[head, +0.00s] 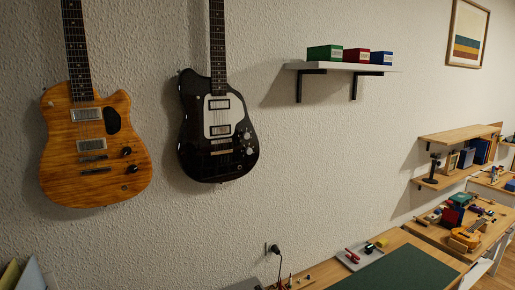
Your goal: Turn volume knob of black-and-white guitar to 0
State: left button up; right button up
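The black-and-white guitar (194,148) hangs upright on the wall, left of the middle of the head view. Its body is black with a white pickguard (216,106) and two pickups. Neither of my grippers shows in this view.
An amber wood guitar (62,160) hangs to its left. A white shelf (342,67) with green, red and blue boxes is on the wall to the right. A workbench (428,250) with a green mat stands below right. The wall around the guitar is clear.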

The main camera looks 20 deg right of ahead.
aim_at(246, 135)
jog(key=u, duration=0.3)
jog(key=i, duration=0.95)
jog(key=z, duration=0.7)
